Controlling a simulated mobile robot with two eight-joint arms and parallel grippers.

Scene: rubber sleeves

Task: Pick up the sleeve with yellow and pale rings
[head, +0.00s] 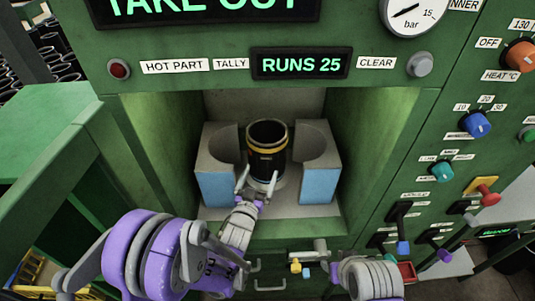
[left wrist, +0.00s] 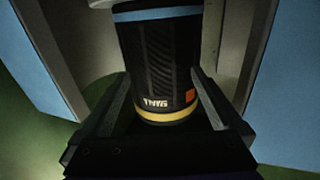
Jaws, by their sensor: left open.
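The black sleeve (head: 266,150) stands upright in the machine's recess, between two blocks. It has a yellow ring at its top rim and white print on its side. In the left wrist view the sleeve (left wrist: 157,62) shows a yellow ring at the near end, a pale blue ring at the far end and a small orange mark. My left gripper (head: 257,182) is open at the sleeve's near side. In the left wrist view its fingers (left wrist: 160,105) lie to either side of the sleeve; I cannot tell whether they touch it. Part of my right arm shows, but not its gripper.
Blocks with blue fronts stand left (head: 217,186) and right (head: 320,185) of the sleeve, each with a curved hollow. Green recess walls close in on both sides. A panel with a RUNS 25 display (head: 301,64) overhangs the opening. Knobs and levers line the right.

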